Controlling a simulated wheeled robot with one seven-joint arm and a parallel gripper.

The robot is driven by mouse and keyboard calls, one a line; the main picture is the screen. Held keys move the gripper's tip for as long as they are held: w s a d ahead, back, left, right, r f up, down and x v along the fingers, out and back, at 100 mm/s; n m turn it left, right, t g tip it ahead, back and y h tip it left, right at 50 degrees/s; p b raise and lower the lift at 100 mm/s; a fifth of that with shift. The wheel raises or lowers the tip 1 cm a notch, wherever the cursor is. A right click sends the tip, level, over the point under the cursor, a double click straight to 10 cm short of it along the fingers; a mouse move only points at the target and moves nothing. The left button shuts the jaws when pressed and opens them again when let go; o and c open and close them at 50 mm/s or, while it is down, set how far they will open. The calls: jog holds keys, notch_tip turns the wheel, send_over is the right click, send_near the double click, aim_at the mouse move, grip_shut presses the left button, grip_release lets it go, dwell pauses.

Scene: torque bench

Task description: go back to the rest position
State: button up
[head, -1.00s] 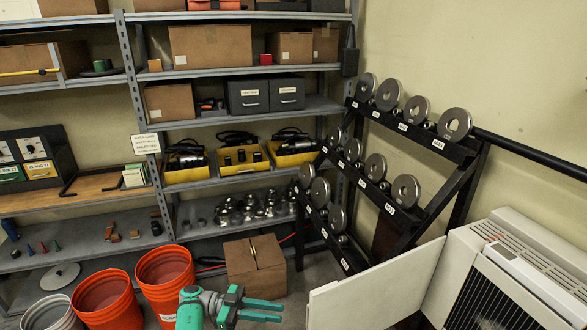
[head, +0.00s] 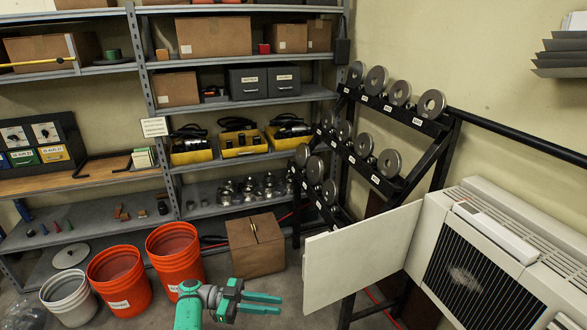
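My gripper (head: 262,303) is green and shows at the bottom middle of the head view. Its two fingers point right and stand apart with a gap between them. Nothing shows between the fingers. It is in front of a cardboard box (head: 257,247) on the floor and left of a white panel (head: 360,258), apart from both in the picture.
Orange buckets (head: 177,258) and a grey bucket (head: 69,297) stand at left. Shelves (head: 240,101) with boxes and yellow bins line the back. A black rack (head: 377,153) holds metal discs. A white heater unit (head: 500,255) is at right.

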jog(key=s+d+f+n+t+y, duration=0.1)
jog(key=s+d+f+n, duration=0.25)
jog(key=d+f, duration=0.85)
jog(key=s+d+f+n+y, duration=0.2)
jog(key=s+d+f, duration=0.3)
jog(key=d+f, duration=0.65)
jog(key=s+d+f+n+t+y, duration=0.4)
jog(key=s+d+f+n+t, duration=0.2)
jog(key=s+d+f+n, duration=0.45)
jog(key=s+a+r+n+t+y, duration=0.25)
jog(key=s+a+r+y, duration=0.2)
jog(key=s+a, duration=0.4)
jog(key=s+a+r+n+t+y, duration=0.1)
jog(key=s+a+r+t+y, duration=0.3)
jog(key=s+a, duration=0.5)
jog(key=s+a+r+t, duration=0.1)
jog(key=s+a+r, duration=0.1)
jog(key=r, duration=0.7)
jog(key=s+a+r+t+y, duration=0.1)
jog(key=s+a+r, duration=0.2)
jog(key=r, duration=0.6)
jog(key=s+a+r+t+y, duration=0.1)
jog(key=s+a+r, duration=0.2)
jog(key=r, duration=0.6)
jog(key=shift+s+a+t, duration=0.2)
jog(key=shift+a+t, duration=0.15)
jog(key=shift+a, duration=0.4)
